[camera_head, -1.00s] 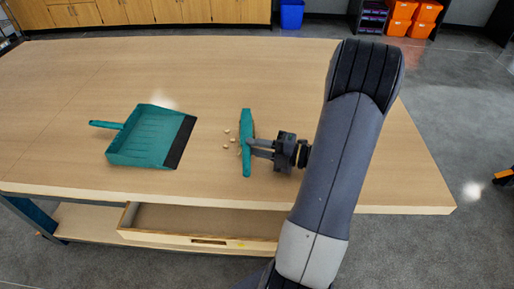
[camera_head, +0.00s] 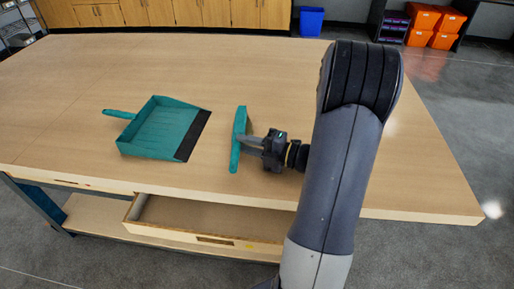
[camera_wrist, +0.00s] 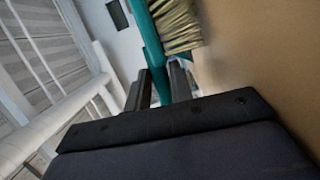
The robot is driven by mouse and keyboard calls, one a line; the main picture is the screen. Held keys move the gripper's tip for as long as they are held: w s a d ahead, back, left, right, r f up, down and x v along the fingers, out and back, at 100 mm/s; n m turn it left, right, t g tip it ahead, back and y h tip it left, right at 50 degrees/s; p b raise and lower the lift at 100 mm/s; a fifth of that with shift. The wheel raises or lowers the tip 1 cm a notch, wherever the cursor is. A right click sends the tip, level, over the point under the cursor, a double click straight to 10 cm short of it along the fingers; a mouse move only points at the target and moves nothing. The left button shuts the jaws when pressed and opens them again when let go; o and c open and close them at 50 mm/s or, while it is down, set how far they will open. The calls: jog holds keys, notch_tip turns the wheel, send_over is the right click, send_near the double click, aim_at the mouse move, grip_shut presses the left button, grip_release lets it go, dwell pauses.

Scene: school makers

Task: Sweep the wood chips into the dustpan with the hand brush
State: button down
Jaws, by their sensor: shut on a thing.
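The green dustpan (camera_head: 160,128) lies on the table, its handle to the left and its dark lip (camera_head: 193,136) facing right towards the brush. The green hand brush (camera_head: 238,150) stands on the table a short gap to the right of that lip. My gripper (camera_head: 252,142) is shut on the brush from the right side. In the wrist view the green brush handle (camera_wrist: 152,42) runs between my two fingers (camera_wrist: 160,88), and its pale bristles (camera_wrist: 178,25) show close to the table surface. I cannot see the wood chips now; the brush may hide them.
The wooden table (camera_head: 90,90) is broad and bare around the dustpan. An open drawer (camera_head: 215,215) juts out under its front edge. Cabinets (camera_head: 190,12), a blue bin (camera_head: 311,20) and orange boxes (camera_head: 424,18) stand behind, clear of the table.

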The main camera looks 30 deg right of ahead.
jog(key=shift+s+a+b+x, duration=0.25)
jog(key=shift+b+x, duration=0.4)
jog(key=shift+x, duration=1.1)
jog(key=shift+s+a+b+x, duration=0.3)
jog(key=shift+b+x, duration=0.35)
jog(key=shift+x, duration=1.15)
jog(key=shift+s+a+b+x, duration=0.2)
jog(key=shift+b+x, duration=0.45)
jog(key=shift+x, duration=1.1)
jog(key=shift+s+a+r+b+x, duration=0.1)
jog(key=shift+a+r+b+x, duration=0.1)
jog(key=shift+x, duration=0.7)
jog(key=shift+s+a+r+b+x, duration=0.1)
jog(key=shift+b+x, duration=0.15)
jog(key=shift+x, duration=0.65)
jog(key=shift+s+a+r+b+x, duration=0.1)
jog(key=shift+r+b+x, duration=0.1)
jog(key=shift+x, duration=0.75)
jog(key=shift+s+a+p+x, duration=0.15)
jog(key=shift+p+x, duration=0.1)
jog(key=shift+x, duration=0.85)
jog(key=shift+s+a+p+x, duration=0.1)
jog(key=shift+p+x, duration=0.1)
jog(key=shift+x, duration=0.85)
jog(key=shift+w+a+r, duration=0.25)
jog(key=shift+a+r, duration=0.05)
notch_tip(320, 180, up, 4)
jog(key=p, duration=0.4)
jog(key=shift+d+r, duration=0.1)
